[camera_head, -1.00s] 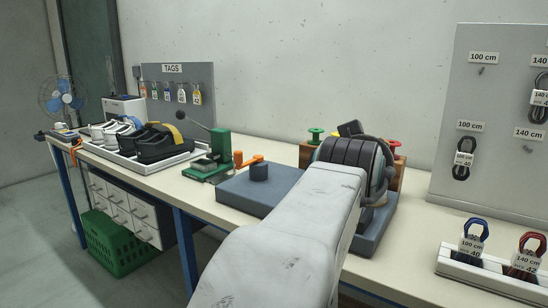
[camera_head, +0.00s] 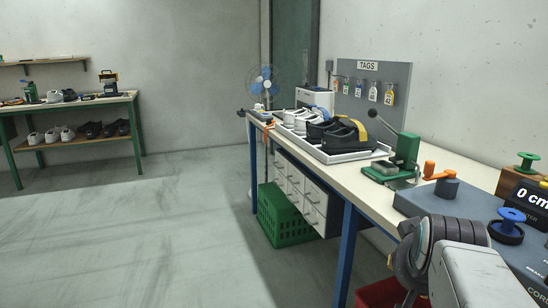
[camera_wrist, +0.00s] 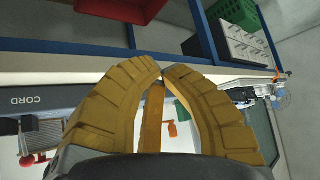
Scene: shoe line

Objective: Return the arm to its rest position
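My gripper (camera_wrist: 164,72) shows in the wrist view with ochre ribbed fingers curved inward. Their tips come together with only a sliver between them, and nothing is held there. In the head view my arm (camera_head: 475,275) is at the lower right, beside the front edge of the workbench (camera_head: 345,180). Its dark ringed joint shows in front of the blue-grey cord meter (camera_head: 415,203). My fingers cannot be made out in the head view. In the wrist view the bench and the cord meter (camera_wrist: 70,95) appear rotated, beyond the fingers.
A red bin (camera_head: 378,294) and a green crate (camera_head: 285,215) stand below the bench. A shoe tray (camera_head: 345,157), a green press (camera_head: 406,150) and an orange-handled crank (camera_head: 440,174) are on top. Open floor (camera_head: 150,240) lies left, towards a far green-framed shelf bench (camera_head: 85,104).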

